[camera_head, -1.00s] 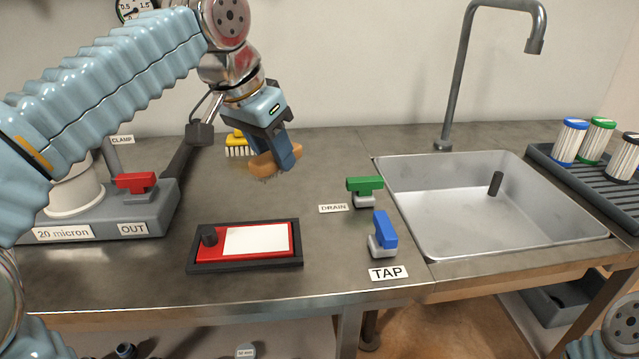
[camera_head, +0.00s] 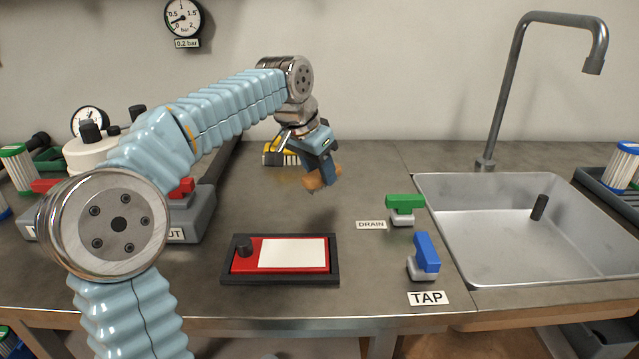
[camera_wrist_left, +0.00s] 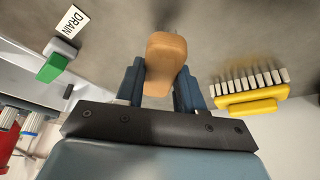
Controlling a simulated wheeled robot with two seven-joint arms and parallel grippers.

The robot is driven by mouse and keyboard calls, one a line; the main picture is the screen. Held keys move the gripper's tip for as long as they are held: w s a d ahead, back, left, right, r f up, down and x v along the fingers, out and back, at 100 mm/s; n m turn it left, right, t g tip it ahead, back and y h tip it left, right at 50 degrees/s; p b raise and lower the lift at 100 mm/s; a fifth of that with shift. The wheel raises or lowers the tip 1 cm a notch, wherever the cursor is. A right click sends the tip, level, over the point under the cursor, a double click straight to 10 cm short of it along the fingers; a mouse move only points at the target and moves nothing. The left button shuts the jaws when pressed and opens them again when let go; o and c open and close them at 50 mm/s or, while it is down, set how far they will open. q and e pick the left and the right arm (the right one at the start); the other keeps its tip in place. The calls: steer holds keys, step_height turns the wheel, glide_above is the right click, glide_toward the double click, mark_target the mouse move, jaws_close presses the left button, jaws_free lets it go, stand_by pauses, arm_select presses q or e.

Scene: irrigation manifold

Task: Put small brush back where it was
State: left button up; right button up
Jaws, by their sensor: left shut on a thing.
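The small brush (camera_head: 321,179) has a tan wooden body with short bristles below it. My left gripper (camera_head: 328,172) is shut on it and holds it above the back part of the bench, bristles toward the bench top. In the left wrist view the small brush (camera_wrist_left: 165,60) sits between the two blue fingers (camera_wrist_left: 160,85), its length running away from the palm. I cannot tell whether its bristles touch the bench. My right gripper is out of view.
A yellow brush (camera_head: 279,153) with pale bristles lies behind and left of the held brush; it also shows in the left wrist view (camera_wrist_left: 252,106). A red tray with a white card (camera_head: 292,253) lies in front.

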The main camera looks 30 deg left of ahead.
mark_target(316, 174)
arm_select(q)
steer(key=f, duration=0.3)
steer(key=shift+w+a+f, duration=0.15)
steer(key=shift+w+f, duration=0.05)
steer(key=shift+f, duration=0.1)
steer(key=shift+f+b, duration=0.15)
steer(key=shift+b, duration=0.15)
steer(key=o, duration=1)
steer(key=shift+s+r, duration=0.1)
steer(key=shift+r, duration=0.35)
steer(key=p+v, duration=0.1)
steer(key=v, duration=1)
steer(key=shift+s+r+p, duration=0.1)
steer(key=shift+r+p, duration=0.1)
steer(key=shift+p, duration=0.2)
